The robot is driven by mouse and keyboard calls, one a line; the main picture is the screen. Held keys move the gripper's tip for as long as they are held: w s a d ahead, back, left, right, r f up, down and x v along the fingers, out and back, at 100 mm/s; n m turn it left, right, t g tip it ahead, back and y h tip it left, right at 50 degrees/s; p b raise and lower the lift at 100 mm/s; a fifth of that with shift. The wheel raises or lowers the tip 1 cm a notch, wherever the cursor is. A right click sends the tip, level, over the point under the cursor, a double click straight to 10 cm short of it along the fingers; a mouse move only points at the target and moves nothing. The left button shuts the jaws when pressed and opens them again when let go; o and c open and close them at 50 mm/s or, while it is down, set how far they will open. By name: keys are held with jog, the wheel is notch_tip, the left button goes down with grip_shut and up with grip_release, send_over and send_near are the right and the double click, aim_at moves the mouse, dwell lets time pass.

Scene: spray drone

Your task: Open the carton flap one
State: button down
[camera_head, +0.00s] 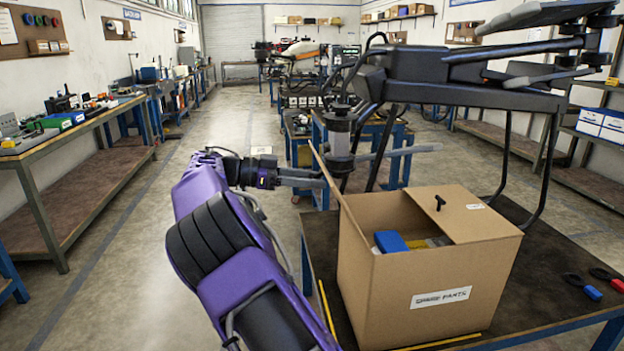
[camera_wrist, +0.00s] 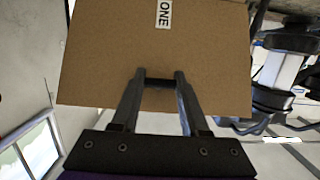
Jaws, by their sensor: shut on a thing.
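The carton (camera_head: 408,300) stands on the dark table, with a "SPARE PARTS" label on its front. Its flap one (camera_head: 341,200) is raised on the left side, standing steeply and leaning left, seen nearly edge-on. In the wrist view, flap one (camera_wrist: 100,60) fills the middle and shows an upside-down or turned "ONE" label. My gripper (camera_wrist: 160,82) is shut on the small black handle of flap one. In the head view, my gripper (camera_head: 318,182) is at the flap's outer left face. The other flap (camera_head: 468,218) lies flat over the right side, with a black T-handle.
A blue item (camera_head: 390,241) and a yellow item show inside the carton opening. A large drone (camera_head: 460,85) stands behind it. Red- and blue-handled tools lie on the table's right. The floor to the left is clear.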

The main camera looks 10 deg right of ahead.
jog(key=shift+f, duration=0.2)
jog(key=c, duration=0.6)
grip_release()
jog(key=shift+o, duration=1)
jog(key=shift+r, duration=0.1)
jog(key=shift+a+r, duration=0.1)
jog(key=shift+a, duration=0.05)
